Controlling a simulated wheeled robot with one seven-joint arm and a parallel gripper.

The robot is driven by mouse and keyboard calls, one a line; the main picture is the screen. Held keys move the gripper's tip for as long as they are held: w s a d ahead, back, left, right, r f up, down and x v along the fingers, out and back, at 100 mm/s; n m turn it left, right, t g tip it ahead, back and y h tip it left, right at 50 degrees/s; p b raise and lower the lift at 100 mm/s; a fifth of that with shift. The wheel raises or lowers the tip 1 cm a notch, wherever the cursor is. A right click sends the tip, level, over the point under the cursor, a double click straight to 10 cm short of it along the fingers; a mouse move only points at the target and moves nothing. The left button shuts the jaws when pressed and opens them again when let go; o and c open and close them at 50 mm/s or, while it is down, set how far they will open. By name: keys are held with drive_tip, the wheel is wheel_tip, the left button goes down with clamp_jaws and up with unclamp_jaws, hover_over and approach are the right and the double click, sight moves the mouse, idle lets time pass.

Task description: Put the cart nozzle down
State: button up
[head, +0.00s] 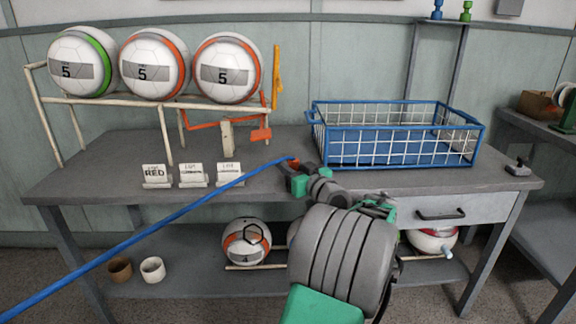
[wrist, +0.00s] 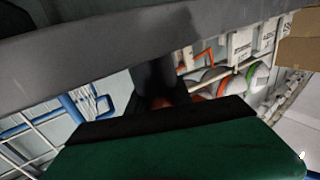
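The cart nozzle (head: 293,163) shows as a small red-orange piece at the end of a blue hose (head: 150,225). The hose runs taut from the lower left up to my gripper. My gripper (head: 300,178), with green fingers, is shut on the nozzle above the front part of the grey workbench (head: 300,150). In the wrist view a green finger with a black pad (wrist: 165,125) fills the bottom, and a dark upright part stands behind it. Most of the nozzle is hidden by the fingers.
A blue wire basket (head: 395,160) stands right of my gripper. Three balls sit on a cream rack (head: 110,102) at the left, with small label cards (head: 191,176) in front. A dark small object (head: 517,168) lies at the bench's right end. More balls are on the lower shelf.

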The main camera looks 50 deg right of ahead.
sight(296, 162)
drive_tip(key=o, duration=0.4)
drive_tip(key=shift+r, duration=0.1)
drive_tip(key=shift+r+p, duration=0.15)
drive_tip(key=shift+p, duration=0.45)
drive_tip(key=shift+o, duration=0.6)
drive_tip(key=p+v, duration=0.1)
drive_tip(key=v, duration=0.7)
drive_tip(key=shift+w+a+f+p, duration=0.2)
drive_tip(key=shift+a+f+p, duration=0.05)
drive_tip(key=shift+a+p, duration=0.1)
drive_tip(key=r+p, duration=0.1)
drive_tip(key=p, duration=0.2)
drive_tip(key=r+p, duration=0.2)
drive_tip(key=p, duration=0.1)
drive_tip(key=shift+s+d, duration=0.1)
drive_tip(key=shift+d, duration=0.15)
drive_tip(key=shift+f, duration=0.1)
drive_tip(key=x, duration=0.2)
drive_tip(key=b+x, duration=0.1)
drive_tip(key=x, duration=0.4)
drive_tip(key=shift+f, duration=0.25)
drive_tip(key=shift+w+d+r, duration=0.1)
drive_tip(key=shift+w+d, duration=0.1)
drive_tip(key=shift+w, duration=0.1)
